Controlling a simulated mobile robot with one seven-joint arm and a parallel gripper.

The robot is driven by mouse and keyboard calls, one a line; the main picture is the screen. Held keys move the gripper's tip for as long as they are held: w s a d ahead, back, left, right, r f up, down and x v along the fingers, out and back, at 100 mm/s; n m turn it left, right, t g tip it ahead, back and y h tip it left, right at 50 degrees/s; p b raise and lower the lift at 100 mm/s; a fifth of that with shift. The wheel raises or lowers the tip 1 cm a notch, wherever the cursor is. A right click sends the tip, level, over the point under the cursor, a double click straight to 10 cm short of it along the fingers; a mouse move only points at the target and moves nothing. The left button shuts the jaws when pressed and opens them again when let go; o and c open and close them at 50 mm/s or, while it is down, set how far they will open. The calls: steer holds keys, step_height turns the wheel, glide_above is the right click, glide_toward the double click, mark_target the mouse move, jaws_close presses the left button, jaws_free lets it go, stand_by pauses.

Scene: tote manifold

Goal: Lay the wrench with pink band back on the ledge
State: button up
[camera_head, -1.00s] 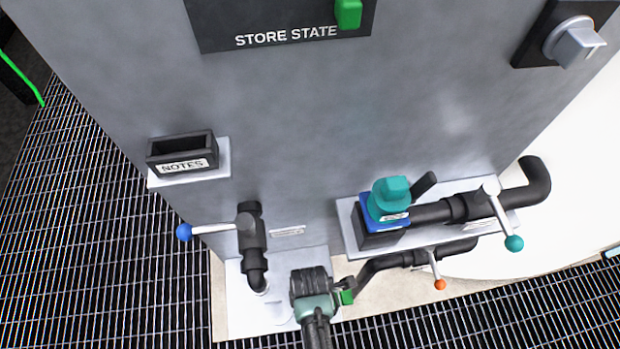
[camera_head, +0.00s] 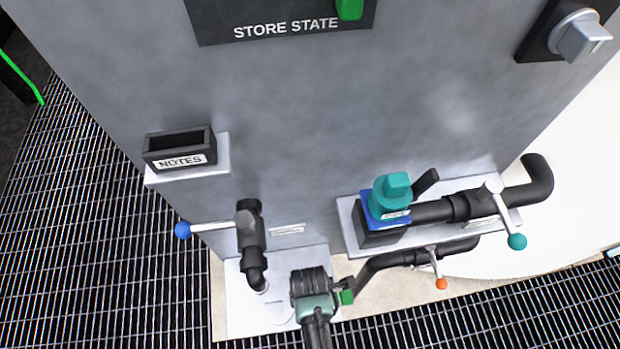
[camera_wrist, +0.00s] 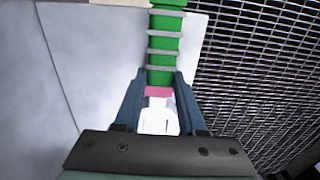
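The wrench with the pink band (camera_wrist: 158,91) shows in the wrist view, with a green, grey-ribbed handle (camera_wrist: 165,45) and a pale part below the band. My gripper (camera_wrist: 164,82) has its two blue fingers closed against it, one on each side by the pink band. In the head view a green piece (camera_head: 346,297), likely the handle, shows just right of my wrist; the fingers are hidden there. A pale ledge-like plate (camera_head: 245,312) lies low at the cabinet's foot, left of my wrist. In the wrist view a pale surface (camera_wrist: 85,55) lies left of the handle.
A blue-knobbed valve (camera_head: 250,232) stands just left of my wrist. A teal-capped valve (camera_head: 391,196) and an orange-knobbed lever (camera_head: 440,283) are to the right. A NOTES box (camera_head: 181,152) sits on a shelf at upper left. Dark floor grating (camera_head: 120,270) surrounds the cabinet.

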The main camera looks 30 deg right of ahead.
steer(key=o, duration=0.5)
steer(key=shift+r, duration=0.15)
step_height(320, 180, up, 13)
steer(key=p, duration=0.3)
